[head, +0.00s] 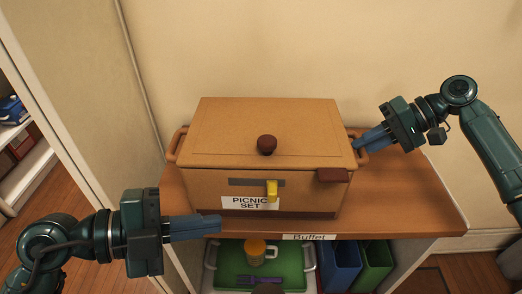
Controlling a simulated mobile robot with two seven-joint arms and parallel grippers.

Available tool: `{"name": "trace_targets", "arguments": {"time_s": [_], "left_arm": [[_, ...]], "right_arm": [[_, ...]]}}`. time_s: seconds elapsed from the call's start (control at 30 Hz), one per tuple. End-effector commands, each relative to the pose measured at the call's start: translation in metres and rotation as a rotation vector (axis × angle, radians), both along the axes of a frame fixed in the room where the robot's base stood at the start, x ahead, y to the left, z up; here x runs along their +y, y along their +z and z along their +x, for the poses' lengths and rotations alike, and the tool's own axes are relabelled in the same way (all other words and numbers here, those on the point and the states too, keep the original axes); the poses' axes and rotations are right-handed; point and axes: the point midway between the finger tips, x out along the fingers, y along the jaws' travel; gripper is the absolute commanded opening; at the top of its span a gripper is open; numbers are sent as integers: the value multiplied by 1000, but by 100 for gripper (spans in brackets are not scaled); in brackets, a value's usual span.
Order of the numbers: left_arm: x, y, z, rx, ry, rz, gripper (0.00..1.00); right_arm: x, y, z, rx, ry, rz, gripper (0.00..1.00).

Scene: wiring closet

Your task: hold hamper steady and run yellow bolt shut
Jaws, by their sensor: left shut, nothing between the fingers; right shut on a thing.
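The hamper (223,184) is a tan lidded box with a "PICNIC SET" label (249,203), standing on the wooden buffet top with its lid down. A yellow bolt (271,190) sits on a dark grey strip (243,182) on its front. My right gripper (360,144) is shut on the hamper's right side handle (362,157). My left gripper (219,223) is shut and empty, in front of the hamper, below and left of the bolt and apart from it.
The buffet top (420,205) has free room right of the hamper. Below it are a green tray (228,272) with a yellow-orange mug (256,252), and blue (341,262) and green (375,265) bins. A dark red knob (267,143) is on the lid; a dark red block (332,175) is at the front right.

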Motion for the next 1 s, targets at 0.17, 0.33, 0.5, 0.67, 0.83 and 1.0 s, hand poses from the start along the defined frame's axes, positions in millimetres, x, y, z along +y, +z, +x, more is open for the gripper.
{"name": "trace_targets", "arguments": {"time_s": [0.17,0.33,0.5,0.67,0.83,1.0], "left_arm": [[-19,14,1,-27,-79,-19,0],[-41,29,-1,-59,-181,-26,0],[-62,43,-6,-92,-288,-18,0],[-80,54,-12,-120,-388,6,0],[-97,62,-21,-148,-492,49,0],[-110,67,-29,-173,-589,110,0]], "right_arm": [[-1,-4,-1,7,1,-6,0],[-1,-4,-1,7,1,-6,0],[-1,-4,-1,6,0,-6,0],[-1,-4,-1,6,0,-6,0],[-1,-4,0,6,0,-6,0],[-1,-4,0,6,-1,-6,0]]}}
